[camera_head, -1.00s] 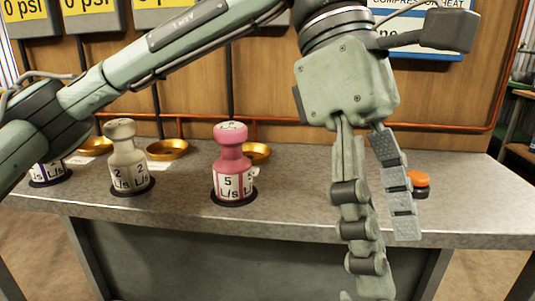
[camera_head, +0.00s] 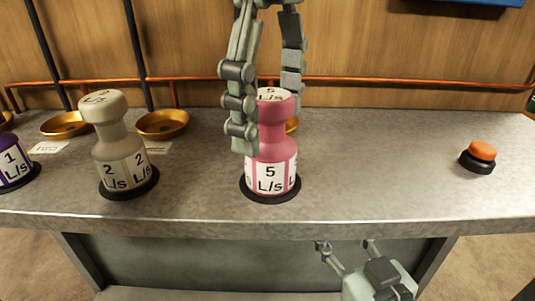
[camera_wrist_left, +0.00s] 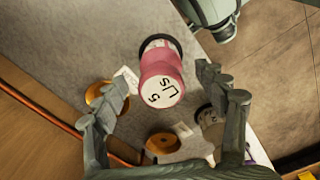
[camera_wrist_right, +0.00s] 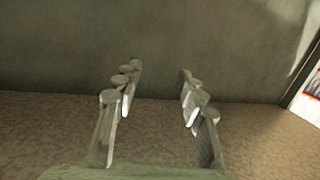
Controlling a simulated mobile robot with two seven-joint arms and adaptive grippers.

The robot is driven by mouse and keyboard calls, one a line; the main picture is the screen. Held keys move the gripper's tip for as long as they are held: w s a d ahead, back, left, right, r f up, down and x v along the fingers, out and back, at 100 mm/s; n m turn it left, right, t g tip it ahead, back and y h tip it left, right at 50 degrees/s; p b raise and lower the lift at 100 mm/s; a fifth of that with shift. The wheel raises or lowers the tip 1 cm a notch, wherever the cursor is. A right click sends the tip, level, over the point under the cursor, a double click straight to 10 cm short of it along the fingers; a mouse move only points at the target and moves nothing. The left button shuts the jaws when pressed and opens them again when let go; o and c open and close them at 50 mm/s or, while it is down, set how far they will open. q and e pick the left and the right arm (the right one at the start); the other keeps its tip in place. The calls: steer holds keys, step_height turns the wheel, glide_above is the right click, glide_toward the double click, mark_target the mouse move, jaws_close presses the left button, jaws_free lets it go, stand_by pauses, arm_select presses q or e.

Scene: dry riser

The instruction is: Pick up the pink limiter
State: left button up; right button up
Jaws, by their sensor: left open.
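The pink limiter (camera_head: 272,151) stands upright on a black round base on the grey counter, marked 5 L/s. My left gripper (camera_head: 266,120) is open and comes down from above, its fingers at either side of the limiter's upper part; one finger covers part of its left side. In the left wrist view the pink limiter (camera_wrist_left: 161,82) shows from its top, between and beyond the open fingertips (camera_wrist_left: 158,98). I cannot tell whether a finger touches it. My right gripper (camera_head: 348,248) is below the counter's front edge, open and empty in the right wrist view (camera_wrist_right: 160,92).
A beige limiter (camera_head: 120,150) marked 2 L/s and a purple one (camera_head: 12,162) stand to the left. Gold dishes (camera_head: 163,124) lie behind. An orange button (camera_head: 480,155) is at the right. The counter (camera_head: 390,160) between pink limiter and button is clear.

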mark_target(270, 148)
arm_select(q)
step_height(270, 148, down, 4)
steer(key=shift+f, duration=0.25)
arm_select(e)
steer(key=r, duration=0.1)
steer(key=a+r+t+y, duration=0.1)
steer(key=r, duration=0.1)
steer(key=shift+a, duration=0.2)
arm_select(q)
steer(key=shift+c, duration=0.4)
steer(key=c, duration=1.5)
